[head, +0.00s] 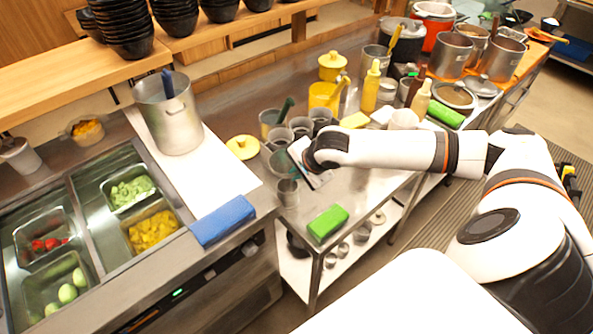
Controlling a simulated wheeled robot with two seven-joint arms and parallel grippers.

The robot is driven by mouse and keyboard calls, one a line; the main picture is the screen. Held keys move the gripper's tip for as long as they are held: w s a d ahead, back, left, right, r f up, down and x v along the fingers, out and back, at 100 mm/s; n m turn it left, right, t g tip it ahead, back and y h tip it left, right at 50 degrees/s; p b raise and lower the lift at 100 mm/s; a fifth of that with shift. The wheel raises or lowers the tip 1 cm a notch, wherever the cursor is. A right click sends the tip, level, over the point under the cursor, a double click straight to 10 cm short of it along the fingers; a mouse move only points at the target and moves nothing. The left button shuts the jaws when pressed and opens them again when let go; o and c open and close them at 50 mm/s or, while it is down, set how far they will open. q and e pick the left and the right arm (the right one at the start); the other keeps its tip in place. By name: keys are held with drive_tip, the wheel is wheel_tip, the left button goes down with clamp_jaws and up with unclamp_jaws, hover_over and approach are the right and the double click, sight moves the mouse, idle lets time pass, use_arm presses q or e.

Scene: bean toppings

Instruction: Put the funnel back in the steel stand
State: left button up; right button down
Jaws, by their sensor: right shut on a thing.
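My right gripper (301,167) is over the steel counter's near-left part, its arm coming in from the right. It is shut on what appears to be the funnel (276,157), a greyish piece at its left side, partly hidden by the hand. A small steel cup-like piece (287,191) stands just below the gripper in the picture, near the counter's edge; I cannot tell whether it is the steel stand. My left gripper is out of view.
Several steel cups (301,127) stand close behind the gripper. A yellow lid (243,147) lies to the left, a green sponge (328,223) at the front edge. A yellow squeeze bottle (371,87) stands behind the arm.

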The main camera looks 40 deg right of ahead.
drive_tip(key=shift+f+b, duration=0.6)
drive_tip(key=shift+f, duration=1.15)
drive_tip(key=shift+f, duration=0.15)
